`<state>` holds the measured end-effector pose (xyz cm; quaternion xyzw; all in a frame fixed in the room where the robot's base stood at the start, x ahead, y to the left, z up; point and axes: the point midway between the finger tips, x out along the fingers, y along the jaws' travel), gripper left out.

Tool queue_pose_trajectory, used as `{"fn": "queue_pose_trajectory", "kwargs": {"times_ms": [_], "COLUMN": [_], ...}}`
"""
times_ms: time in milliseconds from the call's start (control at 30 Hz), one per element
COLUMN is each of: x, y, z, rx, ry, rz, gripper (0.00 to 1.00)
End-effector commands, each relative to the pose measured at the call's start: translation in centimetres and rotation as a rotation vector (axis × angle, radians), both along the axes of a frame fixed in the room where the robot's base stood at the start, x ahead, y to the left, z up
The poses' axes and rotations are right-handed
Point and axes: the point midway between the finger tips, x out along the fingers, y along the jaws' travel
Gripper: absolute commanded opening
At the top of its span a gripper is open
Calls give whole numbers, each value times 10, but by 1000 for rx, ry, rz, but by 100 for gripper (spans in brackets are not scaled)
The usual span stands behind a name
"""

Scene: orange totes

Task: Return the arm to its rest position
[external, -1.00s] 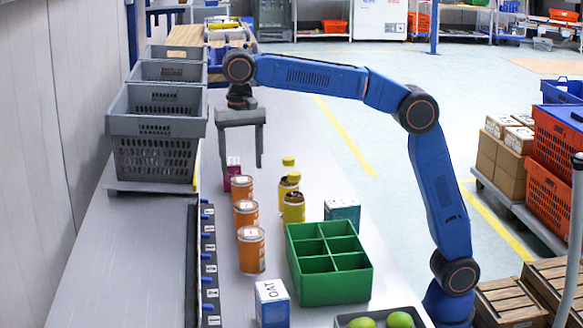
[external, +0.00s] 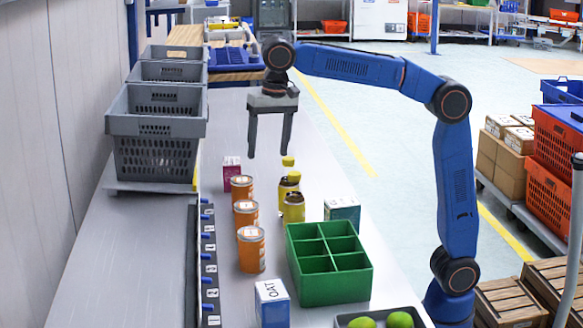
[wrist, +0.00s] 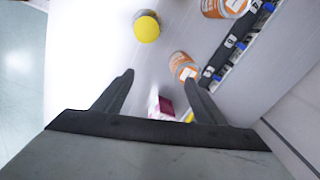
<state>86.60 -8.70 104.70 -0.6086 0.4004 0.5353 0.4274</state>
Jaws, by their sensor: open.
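My blue arm (external: 455,175) reaches up from the lower right and back to the left over the table. My gripper (external: 268,153) hangs from its end, fingers pointing down, above the table behind the yellow-capped bottles. It also shows in the wrist view (wrist: 160,85). The two fingers are apart with nothing held between them. In the wrist view a magenta carton (wrist: 165,106) and an orange can (wrist: 184,68) lie below, seen past the fingers.
Orange cans (external: 251,250), yellow-capped bottles (external: 293,207) and a green divided box (external: 330,285) stand on the table. A numbered strip (external: 210,265) runs along the left. Grey crates (external: 155,150) are stacked at the left. The table behind the bottles has free room.

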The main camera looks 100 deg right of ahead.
Motion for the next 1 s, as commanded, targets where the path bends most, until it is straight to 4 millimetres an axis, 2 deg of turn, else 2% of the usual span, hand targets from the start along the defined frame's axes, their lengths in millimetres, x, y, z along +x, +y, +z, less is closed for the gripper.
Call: {"fn": "queue_pose_trajectory", "kwargs": {"times_ms": [33, 233, 567, 767, 867, 1000], "x": [-16, -69, -154, -207, -232, -268], "y": [-1, -6, -14, -15, -14, -11], "z": [4, 9, -1, -25, -45, -85], "rx": [-8, -46, -126, -182, -209, -245], "ry": [-19, -85, -186, -234, -252, -267], "rz": [25, 135, 319, 453, 535, 669], "gripper": [65, 65, 65, 65, 65, 65]}}
